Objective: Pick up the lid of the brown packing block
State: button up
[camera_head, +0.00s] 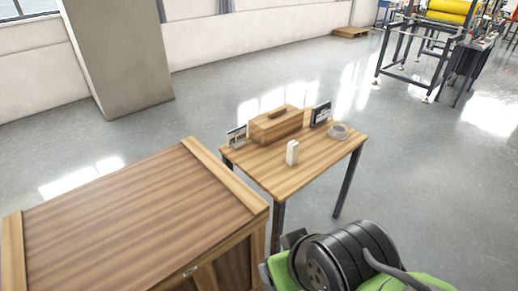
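The brown packing block (280,132) sits on a small wooden table (283,180) in the middle of the head view. Its lid (292,115) is on top, with a bar-shaped handle (277,113) along the middle. The lid looks closed on the block. My gripper is not in view, so I cannot see whether it is open or shut. A black rounded part and green surfaces show at the bottom right, apart from the block.
On the table, small dark-framed signs (320,114) (236,137) flank the block; a white upright item (292,153) and a grey ring-shaped roll (338,132) stand nearer. A large wooden crate (120,215) fills the lower left. Open floor (420,180) lies to the right.

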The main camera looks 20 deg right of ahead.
aim_at(292, 147)
jog(key=i+l+u, duration=0.1)
jog(key=l+u, duration=1.25)
jog(key=k+l+u, duration=0.2)
jog(key=l+u, duration=0.25)
jog(key=k+l+u, duration=0.2)
jog(key=l+u, duration=0.25)
jog(key=k+l+u, duration=0.25)
jog(key=l+u, duration=0.55)
jog(key=k+l+u, duration=0.15)
jog(key=l+u, duration=0.2)
jog(key=k+l+u, duration=0.1)
jog(key=l+u, duration=0.15)
jog(key=u, duration=0.15)
